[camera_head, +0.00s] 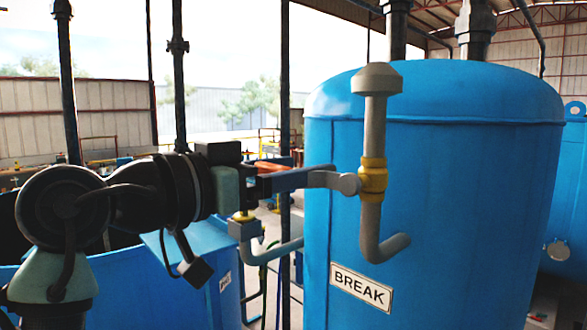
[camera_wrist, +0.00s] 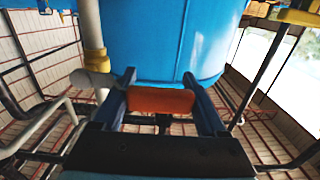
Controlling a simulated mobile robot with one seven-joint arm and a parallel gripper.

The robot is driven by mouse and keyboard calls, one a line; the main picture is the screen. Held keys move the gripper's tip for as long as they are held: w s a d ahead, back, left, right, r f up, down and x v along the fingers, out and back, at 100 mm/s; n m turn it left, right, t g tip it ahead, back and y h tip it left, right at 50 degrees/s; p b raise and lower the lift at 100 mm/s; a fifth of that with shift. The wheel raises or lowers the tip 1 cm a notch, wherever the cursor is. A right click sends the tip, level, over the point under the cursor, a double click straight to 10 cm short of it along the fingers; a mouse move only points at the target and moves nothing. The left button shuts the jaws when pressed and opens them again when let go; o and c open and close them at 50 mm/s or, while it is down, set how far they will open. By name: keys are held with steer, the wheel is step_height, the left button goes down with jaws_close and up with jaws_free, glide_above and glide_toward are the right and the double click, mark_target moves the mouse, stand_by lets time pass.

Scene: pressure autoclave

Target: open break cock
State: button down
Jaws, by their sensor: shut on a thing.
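The break cock is on a grey vertical pipe (camera_head: 373,130) with a yellow collar (camera_head: 373,180), in front of a blue tank (camera_head: 460,200). Its grey lever (camera_head: 345,184) points left from the collar, roughly level. In the wrist view the lever's grey base (camera_wrist: 92,79) and its orange grip (camera_wrist: 160,100) show. My gripper (camera_head: 322,172) reaches in from the left and is shut on the orange grip. In the wrist view my gripper (camera_wrist: 158,78) has one finger on each side of this grip. In the head view the fingers hide most of the grip.
A BREAK label (camera_head: 361,287) is on the tank below the cock. The pipe's lower end bends right. Another bent pipe (camera_head: 280,250) with a yellow collar lies below my gripper. A lower blue vessel (camera_head: 195,280) stands at left, with dark vertical posts behind.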

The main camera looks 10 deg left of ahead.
steer(key=s+d+r+m+b, duration=0.3)
steer(key=r+m, duration=0.4)
steer(key=m, duration=0.6)
steer(key=shift+d+r+b, duration=0.3)
steer(key=shift+d+b, duration=0.5)
steer(key=shift+b, duration=0.55)
steer(key=shift+m, duration=0.3)
steer(key=shift+c, duration=1)
jaws_free()
steer(key=shift+a, duration=0.1)
